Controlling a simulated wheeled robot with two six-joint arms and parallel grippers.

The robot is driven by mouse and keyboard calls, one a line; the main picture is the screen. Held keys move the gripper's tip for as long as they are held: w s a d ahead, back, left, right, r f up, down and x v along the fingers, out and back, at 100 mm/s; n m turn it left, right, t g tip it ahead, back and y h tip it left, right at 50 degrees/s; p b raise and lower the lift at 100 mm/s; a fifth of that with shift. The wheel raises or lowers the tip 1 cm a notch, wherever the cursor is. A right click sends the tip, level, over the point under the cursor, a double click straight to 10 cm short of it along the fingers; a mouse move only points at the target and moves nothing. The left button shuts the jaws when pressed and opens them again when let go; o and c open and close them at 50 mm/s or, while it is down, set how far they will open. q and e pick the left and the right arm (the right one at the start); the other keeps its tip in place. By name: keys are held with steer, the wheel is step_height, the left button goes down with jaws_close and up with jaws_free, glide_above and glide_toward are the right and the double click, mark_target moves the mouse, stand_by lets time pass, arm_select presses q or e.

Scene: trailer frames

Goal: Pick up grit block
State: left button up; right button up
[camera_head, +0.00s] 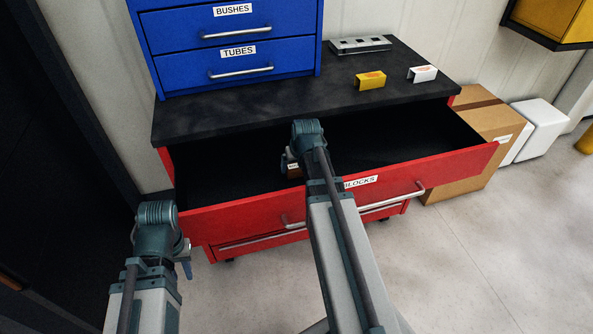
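The red drawer (440,165) labelled with a word ending "LOCKS" is pulled open. Inside it, a small brown block with a pale label (294,171) shows just left of my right wrist; it may be the grit block, and most of it is hidden. My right arm reaches over the drawer front, with my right gripper (289,161) down inside the drawer at the brown block. I cannot tell whether its fingers hold the block. My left gripper (186,261) is outside, in front of the drawer's left end, mostly hidden behind its wrist.
The black worktop (270,108) above the drawer holds a yellow clip-shaped piece (370,80), a white one (422,74) and a grey slotted tray (360,45). A blue drawer unit (225,45) stands at the back left. A cardboard box (485,125) stands right of the drawer.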

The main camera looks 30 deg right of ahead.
mark_target(297, 165)
steer(key=c, duration=0.8)
steer(key=shift+r, duration=0.1)
steer(key=shift+r+p, duration=0.95)
steer(key=shift+p, duration=0.15)
step_height(297, 165, up, 2)
steer(key=shift+r+p, duration=0.1)
steer(key=shift+p, duration=0.95)
steer(key=s+d, duration=0.3)
steer(key=s, duration=0.1)
steer(key=s+d, duration=0.3)
steer(key=d, duration=0.1)
steer(key=s+d, duration=0.4)
steer(key=shift+s+r+p, duration=0.35)
steer(key=o, duration=0.9)
steer(key=c, duration=0.6)
step_height(297, 165, up, 9)
steer(key=p, duration=0.9)
